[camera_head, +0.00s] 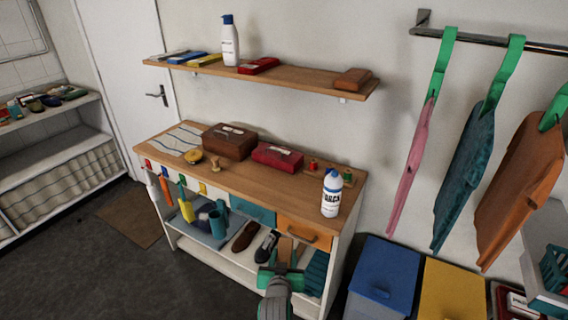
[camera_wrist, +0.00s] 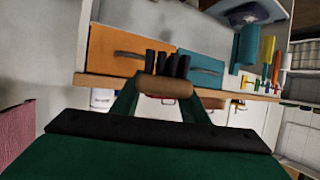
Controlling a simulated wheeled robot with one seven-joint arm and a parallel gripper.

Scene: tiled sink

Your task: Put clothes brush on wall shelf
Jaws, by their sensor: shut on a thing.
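My gripper (camera_head: 281,268), with green fingers, is low in front of the right part of the workbench, below the orange drawer. It is shut on the clothes brush (camera_head: 285,250). In the wrist view the brush (camera_wrist: 165,87) has a brown wooden body and dark bristles, held between the fingertips (camera_wrist: 163,95). The wall shelf (camera_head: 310,82) is a long wooden board high above the workbench, far above my gripper.
The shelf holds a white bottle (camera_head: 230,42), a red box (camera_head: 258,65), a brown block-like item (camera_head: 353,79) and flat packs at left. Another bottle (camera_head: 332,193) stands on the workbench (camera_head: 235,180). Clothes hang at right above blue (camera_head: 385,280) and yellow bins.

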